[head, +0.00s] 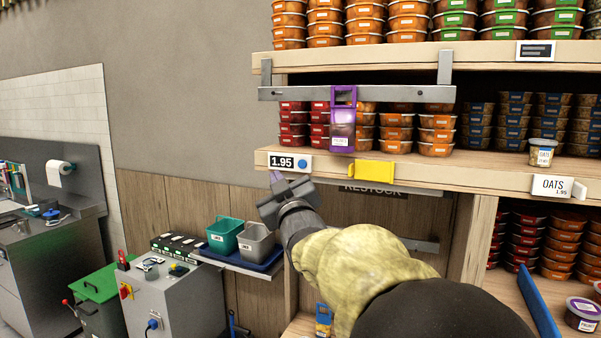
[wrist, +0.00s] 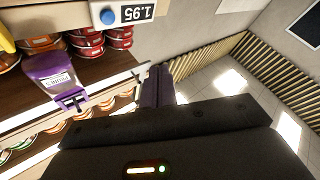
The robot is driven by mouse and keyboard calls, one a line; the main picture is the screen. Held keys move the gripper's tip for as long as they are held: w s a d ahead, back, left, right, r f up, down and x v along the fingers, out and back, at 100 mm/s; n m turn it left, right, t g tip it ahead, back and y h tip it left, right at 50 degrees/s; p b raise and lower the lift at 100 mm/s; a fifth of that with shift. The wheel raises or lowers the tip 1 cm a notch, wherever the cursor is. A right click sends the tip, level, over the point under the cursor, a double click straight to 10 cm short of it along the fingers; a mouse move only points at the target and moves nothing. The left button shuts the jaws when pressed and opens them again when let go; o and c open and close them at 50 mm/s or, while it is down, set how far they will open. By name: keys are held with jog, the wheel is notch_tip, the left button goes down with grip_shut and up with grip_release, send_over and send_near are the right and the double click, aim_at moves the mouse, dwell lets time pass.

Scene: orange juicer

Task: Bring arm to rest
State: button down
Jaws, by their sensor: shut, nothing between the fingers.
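My gripper (head: 278,178) is shut and empty. In the head view it points up, just below the 1.95 price tag (head: 282,162) on the shelf's front edge. Its purple fingers (wrist: 158,88) are together in the wrist view, with nothing between them. My arm, in a tan sleeve, reaches in from the lower right of the head view. A purple dispenser (head: 342,120) hangs on the metal rail above the tag. The dispenser (wrist: 55,80) also shows at the left of the wrist view, apart from the fingers.
A wooden shelf (head: 480,178) with stacked tubs stands close above and right of my gripper. A yellow holder (head: 373,171) sticks out from its edge. Green and grey bins (head: 225,235) stand on a tray at lower left. Open room lies left of the gripper, before the wall.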

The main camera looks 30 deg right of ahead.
jog(key=shift+s+a, duration=0.25)
jog(key=shift+a, duration=0.05)
